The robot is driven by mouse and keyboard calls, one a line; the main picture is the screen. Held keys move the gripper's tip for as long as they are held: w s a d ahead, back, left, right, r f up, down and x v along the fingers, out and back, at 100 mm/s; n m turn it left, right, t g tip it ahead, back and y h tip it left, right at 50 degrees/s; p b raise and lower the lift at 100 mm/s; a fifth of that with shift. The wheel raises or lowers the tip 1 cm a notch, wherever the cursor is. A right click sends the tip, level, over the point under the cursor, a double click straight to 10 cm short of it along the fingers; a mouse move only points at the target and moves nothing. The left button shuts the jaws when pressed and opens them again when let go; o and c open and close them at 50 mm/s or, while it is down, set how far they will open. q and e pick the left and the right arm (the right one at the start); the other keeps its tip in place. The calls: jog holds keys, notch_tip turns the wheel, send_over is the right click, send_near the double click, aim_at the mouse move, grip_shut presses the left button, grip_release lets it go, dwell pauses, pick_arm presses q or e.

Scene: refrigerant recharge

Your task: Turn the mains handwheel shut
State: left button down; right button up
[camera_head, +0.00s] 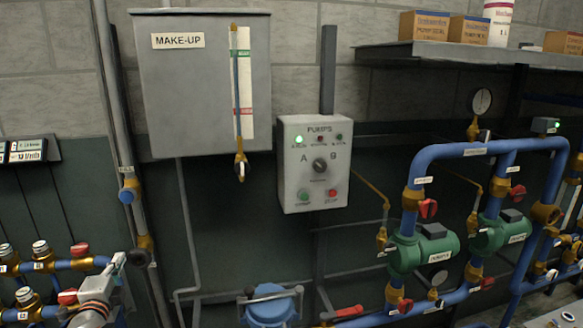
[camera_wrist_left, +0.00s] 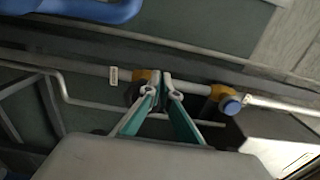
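My left gripper (camera_head: 121,261) comes in from the lower left in the head view, fingertips close to the upright grey pipe. In the left wrist view its fingers (camera_wrist_left: 164,90) stand apart with a gap between them. Beyond them is a brass fitting (camera_wrist_left: 148,76) on the pipe with a dark round part, partly hidden; this looks like the handwheel. In the head view the brass fitting (camera_head: 145,243) and the dark part (camera_head: 140,258) are just right of the fingertips. I cannot tell whether they touch. A blue knob (camera_head: 127,196) sits higher on the pipe. My right gripper is not in view.
The make-up tank (camera_head: 205,95) and pumps panel (camera_head: 316,165) hang on the wall. Blue pipes with red-handled valves (camera_head: 80,250) crowd the left gripper. A blue vessel (camera_head: 270,306) stands at bottom centre. Green pumps (camera_head: 428,250) are at right.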

pick_arm(q)
jog(key=shift+d+r, duration=0.1)
jog(key=shift+r, duration=0.1)
dwell(0.5)
jog(key=s, duration=0.6)
jog(key=shift+d, duration=0.45)
jog(key=shift+d, duration=0.1)
